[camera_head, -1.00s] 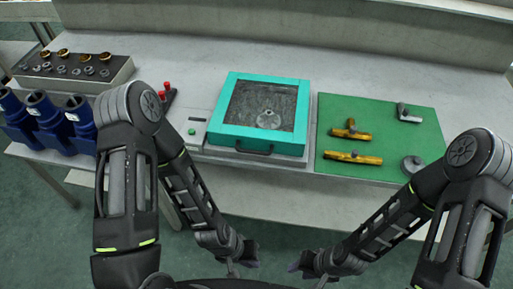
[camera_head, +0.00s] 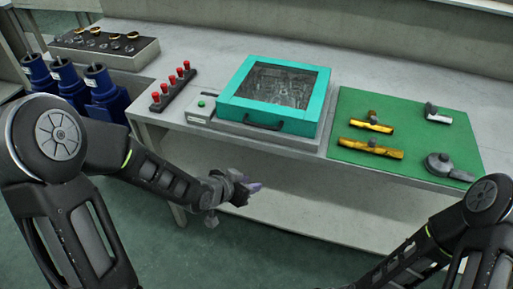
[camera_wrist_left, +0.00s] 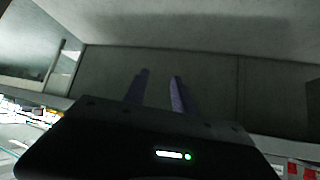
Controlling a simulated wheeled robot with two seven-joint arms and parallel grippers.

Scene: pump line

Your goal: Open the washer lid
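The washer (camera_head: 270,130) stands on the bench with its teal-framed lid (camera_head: 320,104) shut flat over it. The lid has a dark see-through window (camera_head: 283,84) with blurred shapes beneath. A dark handle (camera_head: 263,125) is on the lid's front edge. My left gripper (camera_head: 256,187) is in front of the bench, below and apart from the handle. In the left wrist view its two fingers (camera_wrist_left: 159,90) are apart with nothing between them. My right arm comes in at the lower right, and its gripper is out of the picture.
A small box with a green button (camera_head: 201,104) and a strip of red knobs (camera_head: 173,90) are left of the washer. A green mat (camera_head: 400,122) with brass and grey parts lies right. Blue pump bodies (camera_head: 70,87) and a parts tray (camera_head: 103,50) are far left.

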